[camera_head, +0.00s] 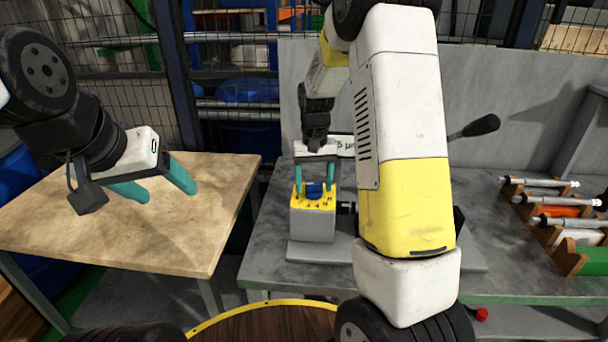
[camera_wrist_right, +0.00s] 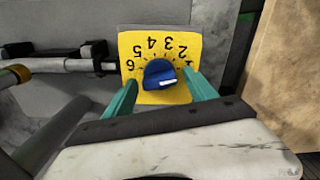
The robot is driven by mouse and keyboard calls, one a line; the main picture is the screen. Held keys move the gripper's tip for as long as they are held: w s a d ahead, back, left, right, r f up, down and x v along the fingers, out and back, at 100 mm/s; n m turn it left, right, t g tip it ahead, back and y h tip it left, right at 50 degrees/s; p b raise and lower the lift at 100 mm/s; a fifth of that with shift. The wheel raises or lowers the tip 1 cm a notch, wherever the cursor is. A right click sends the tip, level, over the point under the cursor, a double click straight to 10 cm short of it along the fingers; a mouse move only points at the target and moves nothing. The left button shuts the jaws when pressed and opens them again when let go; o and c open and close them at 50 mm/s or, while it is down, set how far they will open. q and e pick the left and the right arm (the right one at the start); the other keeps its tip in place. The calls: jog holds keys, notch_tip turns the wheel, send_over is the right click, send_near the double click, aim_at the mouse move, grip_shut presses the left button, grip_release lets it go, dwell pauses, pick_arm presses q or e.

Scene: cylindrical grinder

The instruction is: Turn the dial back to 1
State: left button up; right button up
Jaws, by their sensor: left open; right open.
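The blue dial (camera_head: 314,190) sits on a yellow plate (camera_head: 300,204) on top of a grey box (camera_head: 312,225). In the right wrist view the blue dial (camera_wrist_right: 158,72) is seen close up, with the numbers 2 to 6 legible around it on the yellow plate (camera_wrist_right: 150,98). A white mark shows on the dial's near side; I cannot tell which number the dial is set to. My right gripper (camera_wrist_right: 160,80) is open, with one teal finger on each side of the dial; contact is unclear. My left gripper (camera_head: 165,191) is open and empty above the wooden table.
The wooden table (camera_head: 60,215) at left is bare. The grey workbench (camera_head: 268,225) carries the dial box and, at right, a wooden rack (camera_head: 545,232) with metal shafts. A black-knobbed lever (camera_head: 480,126) sticks out behind my right arm, which hides part of the bench.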

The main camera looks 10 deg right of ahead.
notch_tip(320, 180, up, 8)
jog(key=shift+f, duration=0.15)
dwell(0.4)
